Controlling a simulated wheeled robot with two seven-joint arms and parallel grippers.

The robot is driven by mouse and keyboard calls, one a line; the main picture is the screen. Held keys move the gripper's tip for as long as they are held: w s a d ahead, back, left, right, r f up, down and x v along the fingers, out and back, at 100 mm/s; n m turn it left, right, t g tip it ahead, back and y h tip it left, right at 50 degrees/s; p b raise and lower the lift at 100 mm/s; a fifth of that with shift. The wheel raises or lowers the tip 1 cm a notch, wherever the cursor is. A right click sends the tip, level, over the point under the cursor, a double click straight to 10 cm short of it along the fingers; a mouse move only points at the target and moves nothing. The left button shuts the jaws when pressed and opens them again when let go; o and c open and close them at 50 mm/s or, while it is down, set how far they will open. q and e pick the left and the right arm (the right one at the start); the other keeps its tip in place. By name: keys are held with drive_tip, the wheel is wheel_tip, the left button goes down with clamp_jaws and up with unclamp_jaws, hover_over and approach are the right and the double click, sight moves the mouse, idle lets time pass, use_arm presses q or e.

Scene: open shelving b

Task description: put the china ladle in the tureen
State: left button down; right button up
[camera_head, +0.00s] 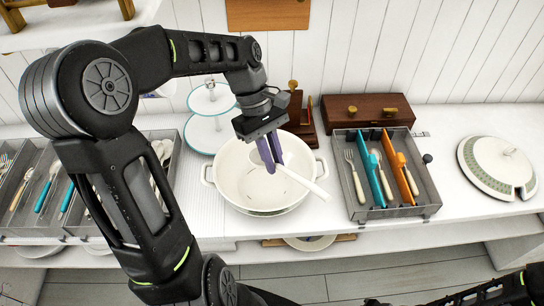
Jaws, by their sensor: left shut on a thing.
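The white tureen (228,188) stands open on the white counter in the middle, a handle on each side. My left gripper (269,160), with purple fingers, is over the tureen's opening, shut on the white china ladle (306,184). The ladle slants down to the right from the fingers, and its visible end reaches over the tureen's right rim. The rest of the ladle is partly hidden by the fingers, and I cannot tell whether it touches the tureen. Part of my right arm shows at the lower right edge, its gripper out of view.
A cutlery tray (383,210) with dividers stands right of the tureen. A white lid with a green band (491,181) lies at far right. A wooden box (366,111) and a tiered stand (205,134) are behind. More cutlery trays (83,220) stand left. Counter space is free between tray and lid.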

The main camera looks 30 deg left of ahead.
use_arm(q)
wheel_tip(320, 180, down, 2)
drive_tip(key=shift+b, duration=0.7)
drive_tip(key=shift+a+f, duration=0.1)
drive_tip(key=shift+f, duration=0.2)
drive_tip(key=shift+f+b, duration=0.4)
drive_tip(key=shift+f, duration=0.25)
drive_tip(key=shift+f+b, duration=0.4)
drive_tip(key=shift+f, duration=0.55)
drive_tip(key=c, duration=1.4)
unclamp_jaws()
drive_tip(key=shift+o, duration=0.2)
